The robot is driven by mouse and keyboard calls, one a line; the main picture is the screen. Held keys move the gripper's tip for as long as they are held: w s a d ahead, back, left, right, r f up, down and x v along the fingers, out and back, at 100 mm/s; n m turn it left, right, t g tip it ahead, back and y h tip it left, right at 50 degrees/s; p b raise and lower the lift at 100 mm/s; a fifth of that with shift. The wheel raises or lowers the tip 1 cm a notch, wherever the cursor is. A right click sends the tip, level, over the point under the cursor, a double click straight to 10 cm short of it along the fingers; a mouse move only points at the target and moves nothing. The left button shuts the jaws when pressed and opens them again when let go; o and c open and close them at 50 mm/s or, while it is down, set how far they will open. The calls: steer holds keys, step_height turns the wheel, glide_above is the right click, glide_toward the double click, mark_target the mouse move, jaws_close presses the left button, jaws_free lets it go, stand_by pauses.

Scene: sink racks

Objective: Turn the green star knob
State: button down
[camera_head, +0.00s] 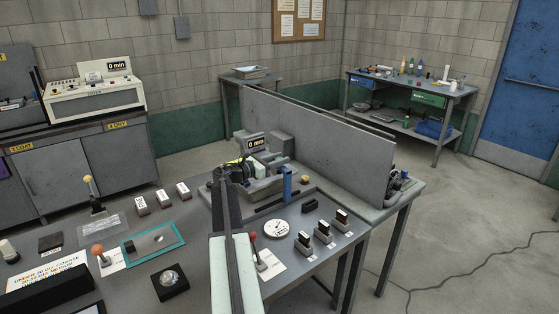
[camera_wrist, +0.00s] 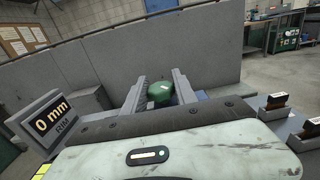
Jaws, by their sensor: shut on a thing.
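The green knob (camera_wrist: 160,92) shows in the wrist view between the two grey fingers of my gripper (camera_wrist: 160,84). The fingers are shut on it, one on each side. Its star shape is not clear from this angle, and its lower part is hidden by my gripper's body. In the head view my gripper (camera_head: 237,170) is over the grey fixture (camera_head: 268,190) on the bench, and my arm and gripper hide the knob there. A small display reading "0 mm" stands behind the fixture (camera_head: 256,142) and also shows at the left of the wrist view (camera_wrist: 50,116).
A tall grey partition (camera_head: 320,145) stands right behind the fixture. A blue upright part (camera_head: 287,183), a white round dial (camera_head: 276,229) and several small dark blocks stand to the right. A red-balled lever (camera_head: 253,238) is close beside my arm. A teal-framed tray (camera_head: 128,247) lies left.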

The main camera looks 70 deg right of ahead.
steer(key=c, duration=1)
jaws_free()
steer(key=v, duration=0.7)
steer(key=shift+w+a, duration=0.2)
steer(key=shift+a, duration=0.15)
steer(key=x, duration=0.3)
steer(key=shift+d+f, duration=0.1)
steer(key=shift+f, duration=0.05)
steer(key=x, duration=0.7)
steer(key=shift+s+d, duration=0.15)
steer(key=shift+d, duration=0.05)
